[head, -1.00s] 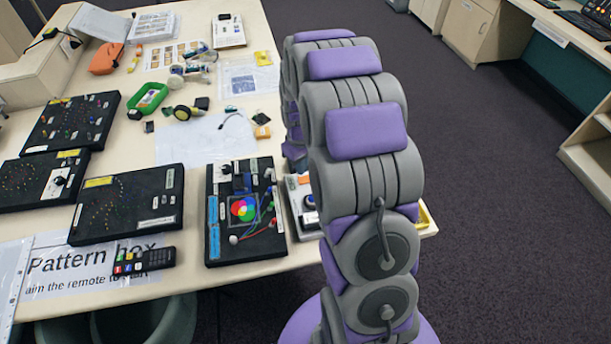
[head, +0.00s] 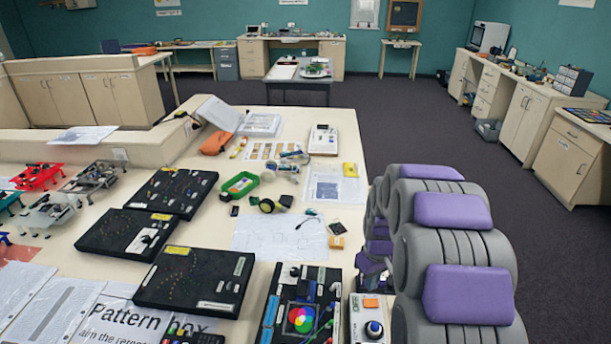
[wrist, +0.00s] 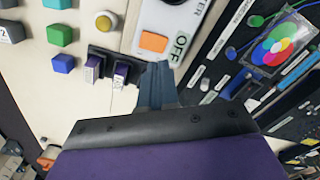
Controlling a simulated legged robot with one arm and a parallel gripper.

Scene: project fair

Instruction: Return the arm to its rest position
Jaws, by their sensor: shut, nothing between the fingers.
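My arm (head: 455,260), grey with purple pads, stands folded at the right of the head view, beside the right edge of the table (head: 345,125). My gripper (wrist: 158,82) shows in the wrist view as blue-grey fingers, shut with nothing between them. It points toward a white panel with an orange button (wrist: 153,41) and the word OFF. The fingertips seem close to the panel's lower edge, but I cannot tell whether they touch.
A black board with a coloured-circle picture (head: 301,318) lies left of the arm, next to a white box with a dark knob (head: 374,330).

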